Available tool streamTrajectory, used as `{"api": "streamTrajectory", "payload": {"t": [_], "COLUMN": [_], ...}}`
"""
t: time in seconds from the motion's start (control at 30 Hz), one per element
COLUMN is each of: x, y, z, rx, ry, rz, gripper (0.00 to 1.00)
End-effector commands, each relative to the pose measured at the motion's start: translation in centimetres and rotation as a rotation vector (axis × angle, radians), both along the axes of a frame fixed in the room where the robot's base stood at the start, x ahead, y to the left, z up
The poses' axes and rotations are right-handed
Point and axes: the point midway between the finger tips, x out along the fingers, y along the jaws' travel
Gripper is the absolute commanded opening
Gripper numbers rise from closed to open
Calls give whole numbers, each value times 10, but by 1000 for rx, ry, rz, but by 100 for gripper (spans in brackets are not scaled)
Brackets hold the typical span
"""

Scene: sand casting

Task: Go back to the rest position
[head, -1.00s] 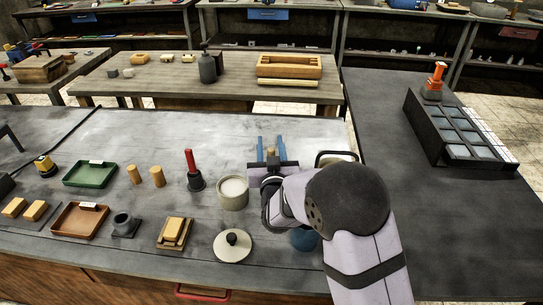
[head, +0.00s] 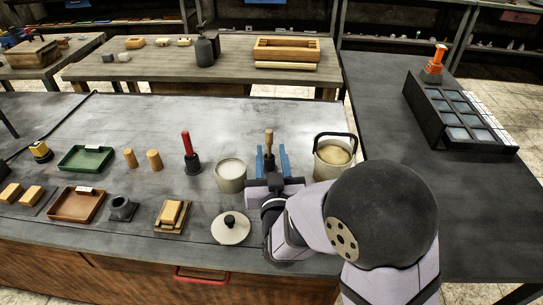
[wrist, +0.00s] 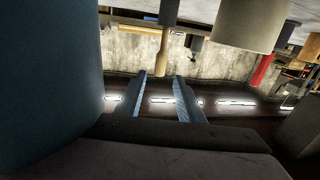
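My gripper (head: 271,162) is over the near middle of the workbench, its two blue fingers apart with nothing held. In the head view a wooden-handled tool (head: 269,138) shows between and beyond the fingers. In the wrist view, which looks upside down, my gripper (wrist: 160,76) also shows spread fingers, with the wooden handle (wrist: 162,50) beyond the tips. My arm hides the bench's near right part.
A pale pot (head: 230,177) stands left of the gripper, with a round lid (head: 231,230) nearer. A pot with a black handle (head: 333,158) stands to the right. A red-handled rammer (head: 187,147) is farther left. A large blue-grey surface (wrist: 45,75) fills the wrist view's left.

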Motion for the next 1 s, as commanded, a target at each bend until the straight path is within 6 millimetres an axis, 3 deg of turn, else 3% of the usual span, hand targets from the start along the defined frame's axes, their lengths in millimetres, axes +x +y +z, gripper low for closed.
{"api": "streamTrajectory", "payload": {"t": [0.6, 0.77, 1.0], "x": [1, 8, 24], "y": [-3, -11, -42], "z": [5, 21, 58], "rx": [2, 13, 16], "ry": [11, 51, 166], "rz": [-1, 0, -6], "gripper": [34, 34, 34]}}
